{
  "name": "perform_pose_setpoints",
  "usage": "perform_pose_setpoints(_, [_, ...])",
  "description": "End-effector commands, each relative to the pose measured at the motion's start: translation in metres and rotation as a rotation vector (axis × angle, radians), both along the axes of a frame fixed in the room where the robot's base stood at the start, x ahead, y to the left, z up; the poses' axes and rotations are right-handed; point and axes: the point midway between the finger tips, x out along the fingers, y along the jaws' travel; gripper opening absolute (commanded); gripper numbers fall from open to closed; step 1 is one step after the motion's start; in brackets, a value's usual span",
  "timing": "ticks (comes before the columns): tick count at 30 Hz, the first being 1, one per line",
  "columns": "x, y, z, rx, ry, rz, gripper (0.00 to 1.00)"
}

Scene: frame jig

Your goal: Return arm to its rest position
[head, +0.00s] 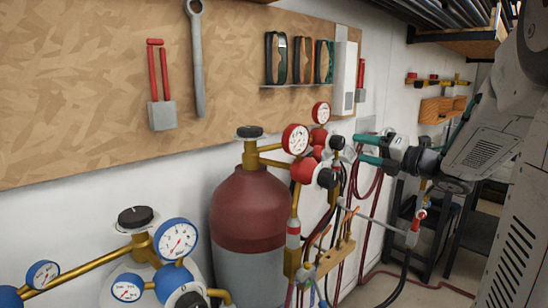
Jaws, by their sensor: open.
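My arm reaches in from the right side of the head view. My gripper (360,148) points left, with its two green-tipped fingers apart and nothing visible between them. It appears beside the red-capped gauges and hanging red hoses, in front of the white wall. I cannot tell its exact distance from them.
A maroon gas cylinder (250,208) with red regulators (318,173) stands left of my gripper. Blue gauges (175,238) are at lower left. A torch-like rod (385,222) is below my gripper. Floor shows at lower right.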

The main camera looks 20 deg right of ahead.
Motion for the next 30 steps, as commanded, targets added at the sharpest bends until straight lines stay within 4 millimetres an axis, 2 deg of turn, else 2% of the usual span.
perform_pose_setpoints(5, [0.001, -0.002, -0.002, 0.028, 0.02, -0.011, 0.59])
perform_pose_setpoints(8, [0.006, -0.022, -0.013, 0.099, 0.095, -0.116, 0.59])
perform_pose_setpoints(11, [0.008, -0.06, -0.035, 0.244, 0.198, -0.328, 0.59])
perform_pose_setpoints(12, [0.004, -0.077, -0.042, 0.318, 0.234, -0.436, 0.59])
perform_pose_setpoints(15, [-0.011, -0.106, -0.059, 0.514, 0.308, -0.695, 0.59])
perform_pose_setpoints(19, [-0.039, -0.115, -0.078, 0.785, 0.376, -0.998, 0.59])
perform_pose_setpoints(22, [-0.067, -0.102, -0.093, 0.999, 0.42, -1.212, 0.59])
perform_pose_setpoints(25, [-0.098, -0.071, -0.108, 1.209, 0.476, -1.407, 0.59])
perform_pose_setpoints(29, [-0.142, -0.007, -0.126, 1.466, 0.575, -1.64, 0.59])
perform_pose_setpoints(30, [-0.157, 0.016, -0.13, 1.531, 0.617, -1.707, 0.59])
